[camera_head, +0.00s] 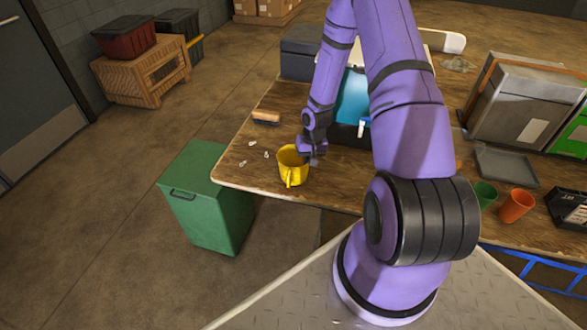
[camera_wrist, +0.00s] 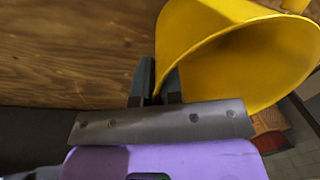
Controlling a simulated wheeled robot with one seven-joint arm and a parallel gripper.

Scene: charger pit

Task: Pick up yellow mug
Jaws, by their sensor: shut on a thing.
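The yellow mug (camera_head: 291,168) is at the left end of the wooden table in the head view, with its handle toward the camera. My gripper (camera_head: 309,158) is at the mug's right side. In the wrist view the mug (camera_wrist: 235,50) fills the upper right, its open mouth showing. There my gripper (camera_wrist: 158,84) is shut on the mug's rim, with the wall between its two dark fingers. I cannot tell whether the mug's base touches the table.
The wooden table (camera_head: 237,178) also bears a brush (camera_head: 266,117), small white bits (camera_head: 252,143), a green cup (camera_head: 484,195), an orange cup (camera_head: 516,206) and a grey tray (camera_head: 501,163). A green bin (camera_head: 207,200) stands at the table's left end. Open floor lies to the left.

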